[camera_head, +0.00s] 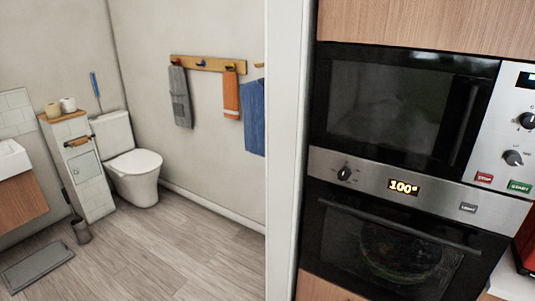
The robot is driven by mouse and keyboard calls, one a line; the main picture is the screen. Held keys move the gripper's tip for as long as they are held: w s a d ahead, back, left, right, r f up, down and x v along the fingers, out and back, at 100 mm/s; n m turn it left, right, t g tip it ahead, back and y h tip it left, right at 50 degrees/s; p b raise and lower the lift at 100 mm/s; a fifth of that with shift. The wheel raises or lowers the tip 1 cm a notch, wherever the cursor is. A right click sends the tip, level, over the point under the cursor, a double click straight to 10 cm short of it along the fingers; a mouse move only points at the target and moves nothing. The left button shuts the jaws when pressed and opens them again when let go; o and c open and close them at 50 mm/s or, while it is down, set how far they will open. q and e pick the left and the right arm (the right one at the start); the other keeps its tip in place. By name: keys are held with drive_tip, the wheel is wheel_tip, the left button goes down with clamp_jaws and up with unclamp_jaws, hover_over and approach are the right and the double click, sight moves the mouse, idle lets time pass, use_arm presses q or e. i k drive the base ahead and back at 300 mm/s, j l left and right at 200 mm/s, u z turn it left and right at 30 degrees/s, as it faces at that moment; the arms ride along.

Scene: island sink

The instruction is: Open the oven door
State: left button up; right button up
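The oven (395,252) is built into a wooden cabinet at the right of the head view. Its dark glass door looks shut, with a dark horizontal handle (392,224) along its top. A round dish shape shows dimly behind the glass. The silver control panel (425,190) above the door has a knob and a display reading 100°. Neither of my grippers is in view.
A microwave (400,110) sits above the oven. A white wall edge (288,160) stands left of the cabinet. Beyond it are a toilet (134,170), hanging towels (181,97) and open wooden floor (170,250). A red object (526,243) is at the right edge.

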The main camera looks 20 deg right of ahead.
sight(373, 249)
drive_tip(key=z, duration=1.35)
